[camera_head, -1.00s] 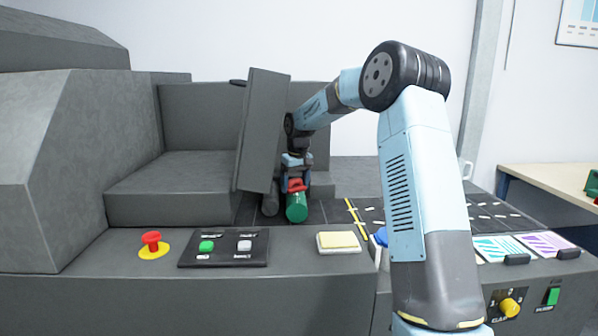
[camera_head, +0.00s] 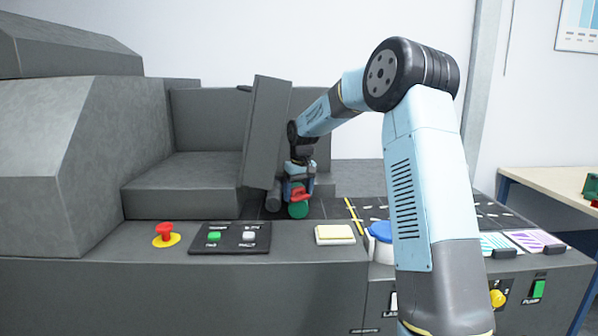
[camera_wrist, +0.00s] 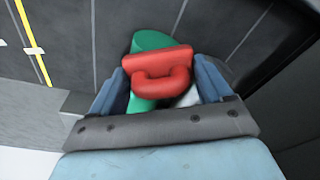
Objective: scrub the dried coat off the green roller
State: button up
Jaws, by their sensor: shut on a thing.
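The green roller (camera_head: 298,210) lies end-on to me on the dark machine bed, next to a grey roller (camera_head: 273,201). In the wrist view the green roller (camera_wrist: 150,42) shows beyond and beside a red handled tool (camera_wrist: 162,72). My gripper (camera_head: 297,186) is shut on this red tool, its blue fingers on either side of it. The tool is over the green roller and seems to touch it, but its working face is hidden. A pale patch (camera_wrist: 188,98) shows beside the tool; I cannot tell whether it is dried coat.
A tilted grey panel (camera_head: 267,130) stands open just left of my gripper. A red stop button (camera_head: 165,232), a control panel (camera_head: 230,238), a cream pad (camera_head: 335,234) and a blue dome (camera_head: 381,231) line the front ledge. A yellow line (camera_head: 355,217) crosses the bed at right.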

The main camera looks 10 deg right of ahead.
jog(key=shift+r, duration=4)
